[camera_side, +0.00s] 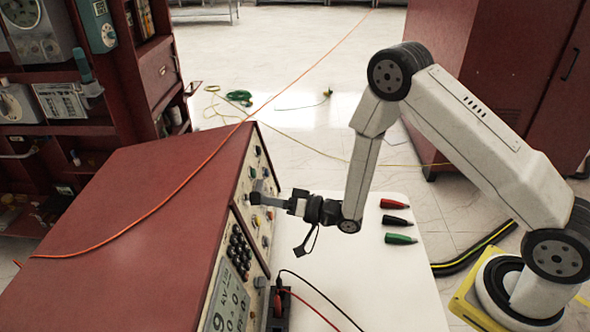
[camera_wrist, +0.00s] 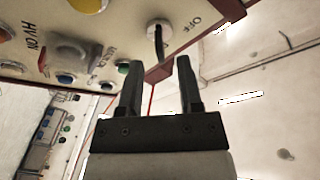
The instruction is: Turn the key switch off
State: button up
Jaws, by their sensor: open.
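The key switch (camera_wrist: 158,33) is a pale round fitting with a dark key at the panel's edge, top centre of the wrist view. The word OFF is printed on its right. My gripper (camera_wrist: 158,66) is open and empty. Its two dark fingers point towards the key, which appears between and beyond the tips, apart from them as far as I can tell. In the side view my gripper (camera_side: 262,198) is close to the sloping front of the red control console (camera_side: 140,235). I cannot make out the key switch there.
Coloured buttons and lamps, including a green one (camera_wrist: 123,67), sit beside the key switch. In the side view an orange cable (camera_side: 205,165) crosses over the console. Red, black and green clips (camera_side: 395,221) lie on the white table (camera_side: 375,285), with black and red leads nearby.

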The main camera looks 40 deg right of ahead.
aim_at(256, 197)
jog(key=shift+x, duration=2.2)
grip_shut()
